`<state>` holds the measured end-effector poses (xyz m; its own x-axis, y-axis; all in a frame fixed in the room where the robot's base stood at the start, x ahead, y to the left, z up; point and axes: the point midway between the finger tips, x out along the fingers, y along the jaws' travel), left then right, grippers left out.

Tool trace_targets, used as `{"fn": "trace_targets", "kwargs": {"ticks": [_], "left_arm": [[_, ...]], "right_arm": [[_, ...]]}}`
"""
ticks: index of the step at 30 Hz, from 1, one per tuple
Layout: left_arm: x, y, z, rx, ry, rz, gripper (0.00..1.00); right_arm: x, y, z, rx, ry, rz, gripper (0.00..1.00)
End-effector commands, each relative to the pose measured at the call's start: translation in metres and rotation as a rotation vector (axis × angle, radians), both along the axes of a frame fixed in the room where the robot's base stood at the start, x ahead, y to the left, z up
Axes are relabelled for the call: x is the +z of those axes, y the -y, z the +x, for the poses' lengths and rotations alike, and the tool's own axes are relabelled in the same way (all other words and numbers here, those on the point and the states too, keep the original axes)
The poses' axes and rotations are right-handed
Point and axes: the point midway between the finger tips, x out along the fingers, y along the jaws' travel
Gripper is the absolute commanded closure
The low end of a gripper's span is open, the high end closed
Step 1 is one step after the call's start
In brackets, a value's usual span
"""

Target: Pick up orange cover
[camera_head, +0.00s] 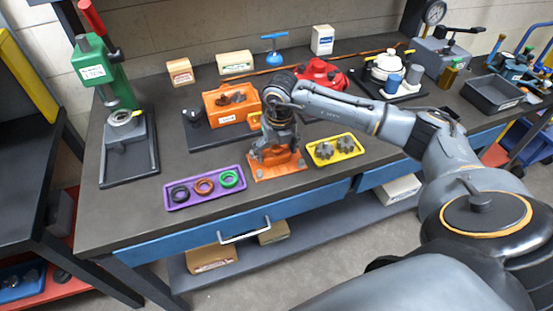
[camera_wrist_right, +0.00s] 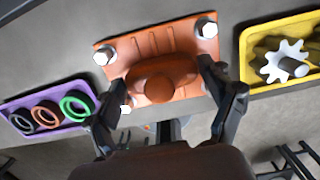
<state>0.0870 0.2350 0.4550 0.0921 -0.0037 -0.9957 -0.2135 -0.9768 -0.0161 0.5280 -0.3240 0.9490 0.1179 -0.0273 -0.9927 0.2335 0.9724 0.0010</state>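The orange cover (camera_head: 290,168) lies flat on the dark workbench, between the purple tray and the yellow tray. In the right wrist view the cover (camera_wrist_right: 150,42) is a ribbed orange plate with a round raised boss and bolts at its corners. My right gripper (camera_head: 273,151) points down over the cover and hides part of it in the head view. In the right wrist view its two dark fingers (camera_wrist_right: 161,78) are spread, one on each side of the boss. I cannot tell whether they touch it. My left gripper is not in view.
A purple tray (camera_head: 205,201) with coloured rings is left of the cover; a yellow tray (camera_head: 352,154) with gears is right. Behind stand an orange housing (camera_head: 213,110) and a red part (camera_head: 322,72). A green press (camera_head: 97,70) stands at left. The bench's front edge is close.

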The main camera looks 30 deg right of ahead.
Motion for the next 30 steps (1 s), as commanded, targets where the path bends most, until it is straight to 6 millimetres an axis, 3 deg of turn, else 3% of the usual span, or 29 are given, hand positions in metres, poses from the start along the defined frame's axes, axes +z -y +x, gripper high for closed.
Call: {"fn": "trace_targets", "kwargs": {"ticks": [1, 6, 20, 25, 30], "left_arm": [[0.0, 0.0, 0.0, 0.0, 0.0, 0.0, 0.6], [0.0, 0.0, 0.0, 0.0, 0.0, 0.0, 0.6], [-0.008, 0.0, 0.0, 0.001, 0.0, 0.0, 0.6], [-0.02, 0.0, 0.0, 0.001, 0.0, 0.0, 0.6], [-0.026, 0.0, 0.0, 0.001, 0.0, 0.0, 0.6]], "right_arm": [[0.0, 0.0, 0.0, 0.0, 0.0, -0.001, 0.49], [0.002, 0.001, 0.001, -0.001, 0.004, -0.001, 0.81], [0.011, 0.001, 0.002, 0.0, 0.007, -0.001, 0.81], [0.03, 0.0, 0.002, 0.0, 0.01, 0.0, 0.81], [0.055, -0.005, -0.019, 0.002, 0.009, -0.001, 0.81]]}}
